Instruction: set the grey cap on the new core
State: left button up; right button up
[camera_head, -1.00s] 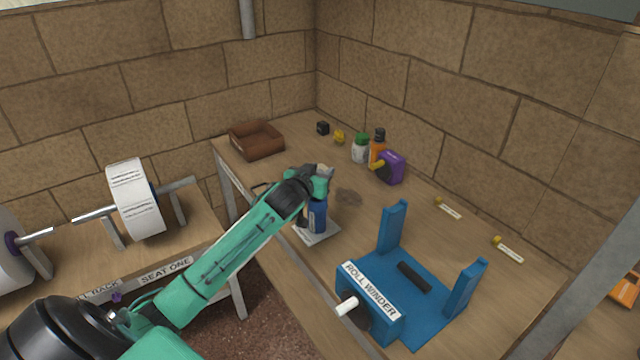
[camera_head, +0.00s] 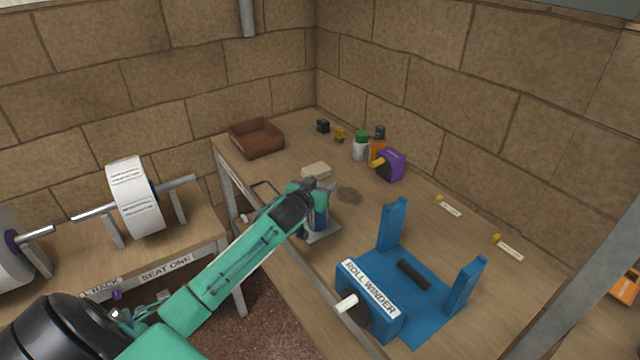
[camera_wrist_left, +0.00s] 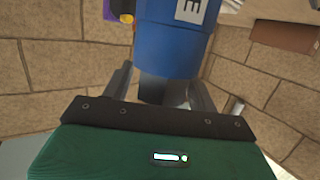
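The new core (camera_wrist_left: 175,40) is a blue cylinder with a white label, of which the letter E shows in the wrist view. In the head view the core (camera_head: 320,218) stands upright on a pale base, partly behind my gripper. The grey cap (camera_wrist_left: 160,92) is a dark grey piece at the core's end, between my left fingers; whether it is fully seated is unclear. My left gripper (camera_head: 326,188) is at the top of the core. In the wrist view its fingers (camera_wrist_left: 160,90) flank the cap and appear closed on it. My right gripper is not in view.
The blue roll winder (camera_head: 410,295) stands at the front right of the bench. A cream block (camera_head: 316,171) lies just behind my gripper. A brown tray (camera_head: 257,150), bottles (camera_head: 378,142) and a purple item (camera_head: 391,166) stand farther back. A white roll (camera_head: 135,199) is at left.

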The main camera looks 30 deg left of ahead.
pick_arm(q)
jog(key=shift+r, duration=0.1)
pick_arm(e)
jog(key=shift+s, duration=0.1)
pick_arm(q)
jog(key=shift+r, duration=0.25)
jog(key=shift+s, duration=0.2)
jog(key=b+v, duration=0.1)
jog(key=v, duration=1)
jog(key=shift+s, duration=0.3)
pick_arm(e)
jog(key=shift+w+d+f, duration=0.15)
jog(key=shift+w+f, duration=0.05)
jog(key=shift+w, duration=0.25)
pick_arm(q)
jog(key=shift+r, duration=0.1)
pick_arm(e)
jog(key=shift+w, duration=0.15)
